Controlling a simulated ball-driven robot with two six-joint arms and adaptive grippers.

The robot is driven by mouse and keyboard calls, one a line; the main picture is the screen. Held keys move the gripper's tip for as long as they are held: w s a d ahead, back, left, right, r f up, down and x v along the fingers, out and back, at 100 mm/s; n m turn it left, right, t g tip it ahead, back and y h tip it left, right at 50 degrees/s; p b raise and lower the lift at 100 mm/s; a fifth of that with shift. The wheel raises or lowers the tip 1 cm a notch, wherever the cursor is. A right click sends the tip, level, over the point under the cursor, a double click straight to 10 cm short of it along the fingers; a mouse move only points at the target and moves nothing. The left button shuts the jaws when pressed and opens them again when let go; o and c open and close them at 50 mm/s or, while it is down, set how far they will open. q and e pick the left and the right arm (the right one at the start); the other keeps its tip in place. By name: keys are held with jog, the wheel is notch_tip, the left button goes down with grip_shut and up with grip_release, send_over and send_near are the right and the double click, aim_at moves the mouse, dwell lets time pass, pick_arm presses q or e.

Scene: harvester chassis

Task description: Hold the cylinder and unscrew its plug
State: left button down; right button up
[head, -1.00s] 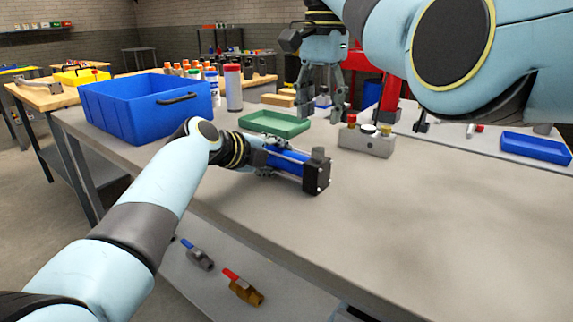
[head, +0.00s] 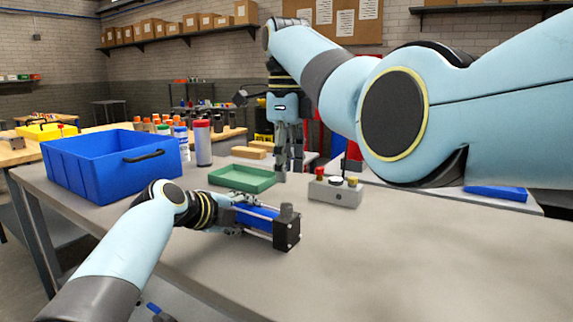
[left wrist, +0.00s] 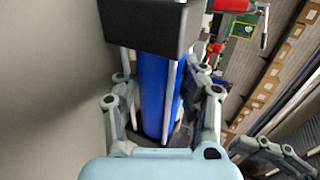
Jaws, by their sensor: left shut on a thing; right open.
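The cylinder (head: 262,217) has a blue barrel, silver rods and a black end block, and lies along the bench near its front edge. A grey plug (head: 287,210) stands up on the end block. My left gripper (head: 232,215) is shut on the barrel from the left. In the left wrist view its fingers (left wrist: 165,105) sit on both sides of the blue barrel (left wrist: 158,90), with the black block (left wrist: 150,30) above. My right gripper (head: 290,168) is open and empty, pointing down behind the green tray's right end, apart from the plug. The plug is not discernible in the left wrist view.
A green tray (head: 243,188) lies behind the cylinder. A grey block with coloured buttons (head: 335,193) stands right of it. A blue bin (head: 60,172) and a red-capped bottle (head: 203,148) stand to the left. The bench's right front is clear.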

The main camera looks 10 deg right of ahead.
aim_at(287, 205)
pick_arm(q)
jog(key=shift+f, duration=0.1)
pick_arm(e)
jog(key=shift+m, duration=0.9)
jog(key=shift+f, duration=0.35)
notch_tip(287, 205, down, 7)
jog(key=shift+f, duration=0.2)
grip_shut()
